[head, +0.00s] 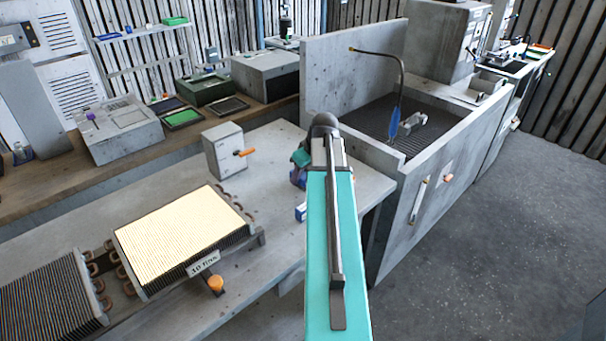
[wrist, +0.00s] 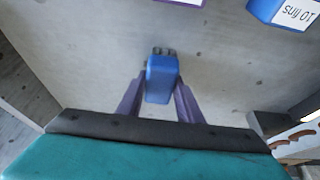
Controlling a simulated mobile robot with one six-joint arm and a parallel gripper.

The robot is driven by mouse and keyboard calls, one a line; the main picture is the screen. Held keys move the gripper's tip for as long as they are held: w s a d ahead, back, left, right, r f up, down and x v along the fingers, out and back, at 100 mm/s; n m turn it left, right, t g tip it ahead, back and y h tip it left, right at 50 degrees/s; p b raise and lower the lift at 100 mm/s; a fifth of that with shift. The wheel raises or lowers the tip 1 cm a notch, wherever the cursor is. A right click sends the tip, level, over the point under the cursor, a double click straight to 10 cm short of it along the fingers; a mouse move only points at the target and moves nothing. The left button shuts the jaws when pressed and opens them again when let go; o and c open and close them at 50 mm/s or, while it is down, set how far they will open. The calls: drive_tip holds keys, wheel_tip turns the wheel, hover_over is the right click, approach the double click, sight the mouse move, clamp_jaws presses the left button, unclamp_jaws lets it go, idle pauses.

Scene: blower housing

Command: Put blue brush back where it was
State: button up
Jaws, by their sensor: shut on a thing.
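My gripper (wrist: 160,92) has purple fingers shut on the blue brush (wrist: 162,76), one finger on each side. The brush is a short blue block with dark tufts at its far end in the wrist view. A grey concrete-like surface lies behind it; I cannot tell whether the brush touches it. In the head view my gripper (head: 298,179) is at the grey bench, mostly hidden behind my teal arm, and the brush is not clearly seen there.
A blue box with a white label (wrist: 285,12) lies near the gripper. On the grey bench (head: 165,190) are a grey box with an orange handle (head: 226,150) and a finned coil (head: 182,238). A walled sink (head: 372,115) stands right. Bench room between coil and gripper is clear.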

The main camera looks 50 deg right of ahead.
drive_tip(key=shift+f, duration=0.15)
drive_tip(key=o, duration=1)
drive_tip(key=b+v, duration=0.1)
drive_tip(key=v, duration=1.1)
drive_tip(key=shift+b, duration=0.4)
